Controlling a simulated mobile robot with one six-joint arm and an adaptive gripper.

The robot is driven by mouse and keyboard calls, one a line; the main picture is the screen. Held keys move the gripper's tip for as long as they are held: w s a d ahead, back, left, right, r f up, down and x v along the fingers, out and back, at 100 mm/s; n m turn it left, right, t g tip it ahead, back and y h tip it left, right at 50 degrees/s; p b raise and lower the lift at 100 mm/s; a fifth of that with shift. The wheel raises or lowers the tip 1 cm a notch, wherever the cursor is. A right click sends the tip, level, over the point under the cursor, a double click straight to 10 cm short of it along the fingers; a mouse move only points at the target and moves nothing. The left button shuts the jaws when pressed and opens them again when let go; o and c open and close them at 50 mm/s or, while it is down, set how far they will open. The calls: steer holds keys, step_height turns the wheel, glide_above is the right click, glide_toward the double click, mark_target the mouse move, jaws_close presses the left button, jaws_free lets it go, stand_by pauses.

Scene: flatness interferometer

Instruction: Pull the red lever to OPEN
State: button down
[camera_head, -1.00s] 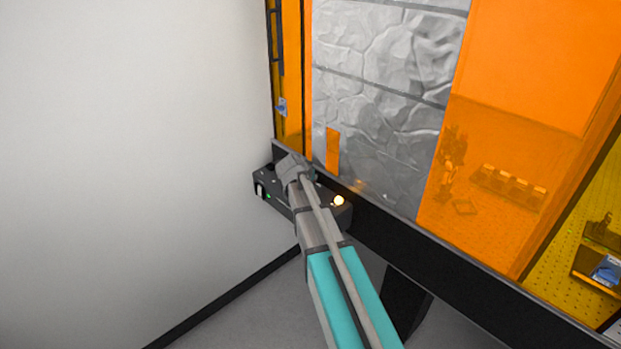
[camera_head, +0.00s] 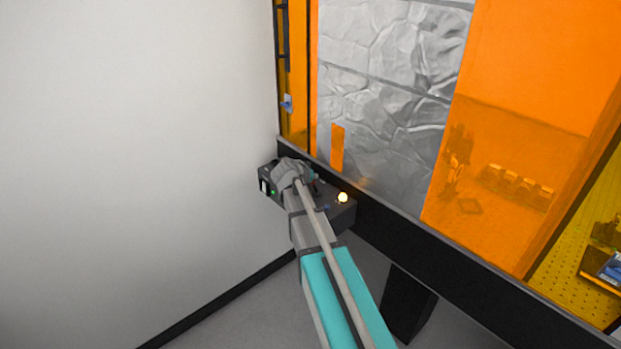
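A dark control box (camera_head: 335,213) is fixed to the front of the machine's black frame, left of the picture's middle. It bears a lit yellowish lamp (camera_head: 342,198) at its right end and a small green light (camera_head: 273,192) near its left end. My arm reaches up to the box from below. The grey end of my arm lies over the middle of the box. My gripper's fingers are hidden behind it, so I cannot see whether they are open or shut. No red lever shows clearly; that part of the box is covered by my arm.
Orange see-through panels (camera_head: 530,70) and a grey crinkled sheet (camera_head: 390,70) rise behind the box. The black frame beam (camera_head: 450,255) runs down to the right. A bare white wall (camera_head: 120,130) stands at the left, with free room before it.

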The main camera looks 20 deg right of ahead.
steer(key=shift+d+r, duration=0.1)
steer(key=shift+r+p, duration=0.7)
steer(key=shift+p, duration=0.15)
steer(key=shift+a, duration=0.2)
steer(key=s+a, duration=0.5)
steer(key=a, duration=0.3)
steer(key=shift+s+r, duration=0.15)
steer(key=shift+s, duration=0.05)
stand_by(0.4)
